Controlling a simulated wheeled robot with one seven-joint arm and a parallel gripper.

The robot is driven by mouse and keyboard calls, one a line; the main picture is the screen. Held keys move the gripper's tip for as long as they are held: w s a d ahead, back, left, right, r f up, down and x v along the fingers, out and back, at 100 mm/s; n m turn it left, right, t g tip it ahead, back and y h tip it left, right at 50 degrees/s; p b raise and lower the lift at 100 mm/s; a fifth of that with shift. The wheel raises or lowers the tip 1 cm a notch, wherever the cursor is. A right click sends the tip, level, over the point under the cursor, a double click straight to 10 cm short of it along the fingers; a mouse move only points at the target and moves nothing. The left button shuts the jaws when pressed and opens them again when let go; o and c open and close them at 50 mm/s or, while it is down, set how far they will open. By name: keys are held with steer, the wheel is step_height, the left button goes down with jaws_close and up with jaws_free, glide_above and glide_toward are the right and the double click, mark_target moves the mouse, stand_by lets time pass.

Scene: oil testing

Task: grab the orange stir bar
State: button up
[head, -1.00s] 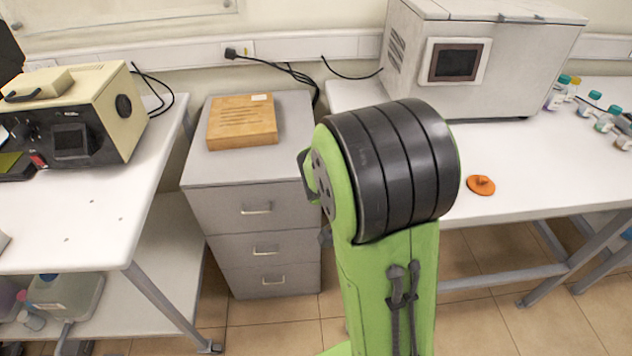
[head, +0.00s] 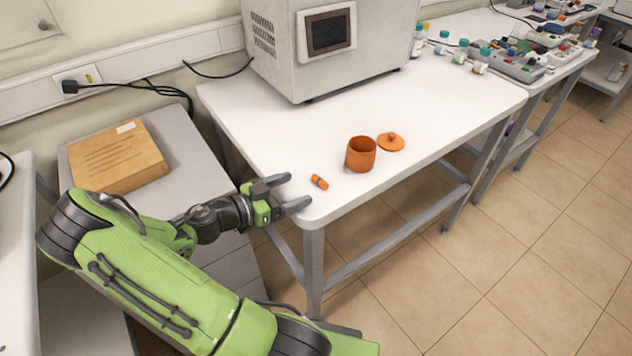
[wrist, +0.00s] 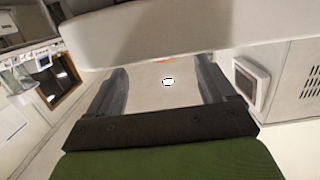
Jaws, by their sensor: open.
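The orange stir bar (head: 320,182) lies on the white table near its left front corner in the head view. My gripper (head: 288,192) is open and empty at the table's left edge, with its fingers pointing right toward the stir bar. The stir bar is a short way beyond the fingertips, apart from them. In the wrist view the open fingers (wrist: 160,80) show with nothing between them. A thin orange sliver (wrist: 168,59) shows at the table edge there; I cannot tell which orange thing it is.
An orange pot (head: 361,154) and its orange lid (head: 391,142) sit right of the stir bar on the white table (head: 290,130). A large grey machine (head: 325,45) stands behind. A drawer cabinet with a wooden block (head: 116,160) is at left. Bottles stand farther right.

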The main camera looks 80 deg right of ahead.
mark_target(318, 180)
steer(key=x, duration=0.6)
steer(key=shift+s, duration=0.15)
steer(key=c, duration=1.1)
